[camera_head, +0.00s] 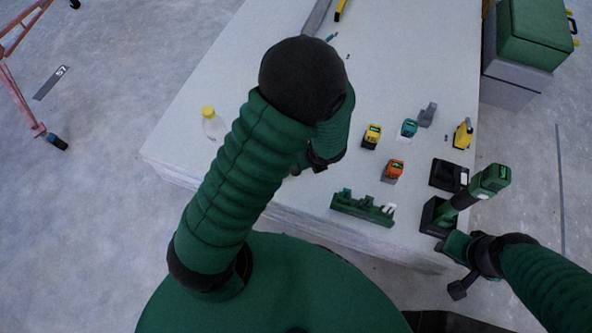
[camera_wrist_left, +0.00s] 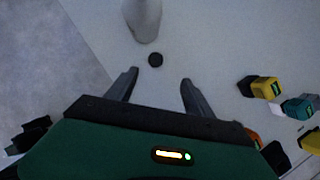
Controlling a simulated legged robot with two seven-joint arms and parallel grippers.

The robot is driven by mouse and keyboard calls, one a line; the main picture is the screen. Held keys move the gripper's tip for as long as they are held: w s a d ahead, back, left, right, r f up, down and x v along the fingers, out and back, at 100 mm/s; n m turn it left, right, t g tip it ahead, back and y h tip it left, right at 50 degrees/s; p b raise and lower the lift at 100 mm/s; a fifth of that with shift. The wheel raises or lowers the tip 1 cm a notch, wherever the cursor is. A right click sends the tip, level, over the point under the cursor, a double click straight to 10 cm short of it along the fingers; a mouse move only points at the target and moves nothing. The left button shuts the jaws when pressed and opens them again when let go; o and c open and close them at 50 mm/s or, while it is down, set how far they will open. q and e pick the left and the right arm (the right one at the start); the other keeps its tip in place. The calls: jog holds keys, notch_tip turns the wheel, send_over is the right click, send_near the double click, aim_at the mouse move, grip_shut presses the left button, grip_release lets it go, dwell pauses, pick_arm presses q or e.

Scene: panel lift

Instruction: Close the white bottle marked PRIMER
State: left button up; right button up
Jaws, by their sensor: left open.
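In the left wrist view a white bottle (camera_wrist_left: 143,18) stands at the top edge, cut off by the frame; no marking on it is readable. A small round black disc, like a cap (camera_wrist_left: 155,60), lies on the panel just in front of it. My left gripper (camera_wrist_left: 158,84) is open and empty, its fingertips either side of and short of the disc.
A pale bottle with a yellow cap (camera_head: 212,124) stands near the left edge of the white panel stack (camera_head: 390,90). Yellow, teal and orange batteries (camera_head: 392,171), a green rack (camera_head: 362,208) and a green cordless tool (camera_head: 489,182) stand on the right. Green case (camera_head: 535,35) behind.

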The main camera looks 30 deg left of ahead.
pick_arm(q)
jog(key=b+x, duration=0.5)
jog(key=x, duration=0.4)
jog(key=shift+s+f, duration=0.1)
jog(key=shift+f, duration=0.3)
jog(key=shift+f+b, duration=0.25)
jog(key=shift+b, duration=0.1)
jog(key=shift+r, duration=0.1)
jog(key=b+x, duration=0.2)
jog(key=s+b+x, duration=0.1)
jog(key=b+x, duration=0.1)
jog(key=x, duration=0.1)
jog(key=shift+d, duration=0.2)
jog(key=shift+a+f+b, duration=0.15)
jog(key=shift+f+b, duration=0.25)
jog(key=shift+r, duration=0.15)
